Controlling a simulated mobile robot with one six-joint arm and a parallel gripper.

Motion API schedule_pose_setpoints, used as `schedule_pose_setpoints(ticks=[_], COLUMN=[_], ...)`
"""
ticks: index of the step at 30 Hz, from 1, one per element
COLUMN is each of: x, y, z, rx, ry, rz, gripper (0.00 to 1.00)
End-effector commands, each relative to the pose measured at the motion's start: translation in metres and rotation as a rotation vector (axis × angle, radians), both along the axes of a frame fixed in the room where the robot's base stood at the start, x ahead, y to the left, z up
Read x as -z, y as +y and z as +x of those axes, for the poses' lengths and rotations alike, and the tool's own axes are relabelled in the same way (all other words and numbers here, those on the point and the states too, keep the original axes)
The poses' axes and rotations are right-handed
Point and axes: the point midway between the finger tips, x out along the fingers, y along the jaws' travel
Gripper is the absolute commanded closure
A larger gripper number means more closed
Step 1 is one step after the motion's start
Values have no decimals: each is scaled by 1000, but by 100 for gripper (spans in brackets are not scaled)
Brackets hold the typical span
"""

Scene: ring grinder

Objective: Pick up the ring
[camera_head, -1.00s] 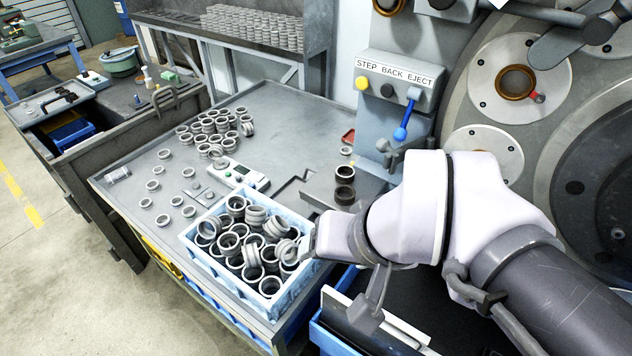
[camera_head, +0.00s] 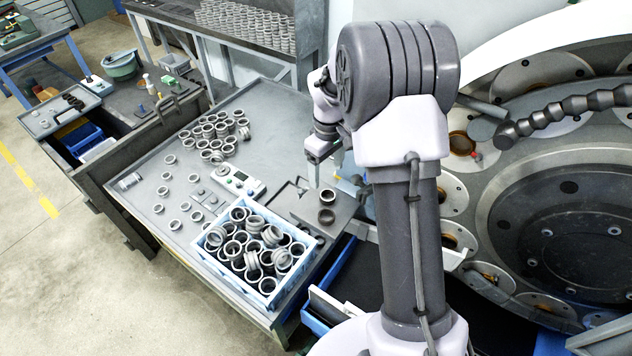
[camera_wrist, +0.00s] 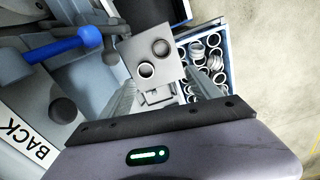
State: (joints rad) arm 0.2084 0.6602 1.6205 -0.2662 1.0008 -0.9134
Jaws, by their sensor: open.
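Two rings lie on a small grey plate (camera_head: 345,212) at the table's right edge. The far ring (camera_head: 327,195) has a bright rim and also shows in the wrist view (camera_wrist: 146,70). The near ring (camera_head: 326,216) looks darker and also shows in the wrist view (camera_wrist: 161,47). My gripper (camera_head: 326,170) is open and empty above and behind the plate, in front of the machine. In the wrist view its two fingers (camera_wrist: 160,93) point toward the plate, apart from both rings. Which ring the task means cannot be told.
A blue crate (camera_head: 228,272) full of rings stands left of the plate. More rings (camera_head: 215,135) and a measuring device (camera_head: 238,181) lie on the table. The grinder (camera_head: 575,230) is on the right. A blue-handled lever (camera_wrist: 75,45) shows near my gripper.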

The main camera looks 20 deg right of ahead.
Motion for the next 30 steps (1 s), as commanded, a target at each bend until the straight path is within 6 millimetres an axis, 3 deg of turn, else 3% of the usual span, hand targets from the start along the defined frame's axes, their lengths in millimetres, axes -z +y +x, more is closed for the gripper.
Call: schedule_pose_setpoints(ticks=[9,12,17,24,30], x=[90,111,129,172,177], y=[0,0,0,0,0], z=[-2,-2,-4,-13,-13], rx=[-6,-4,-4,-3,-3], ry=[8,7,6,6,4], rz=[1,0,1,1,1], gripper=[28,28,28,28,28])
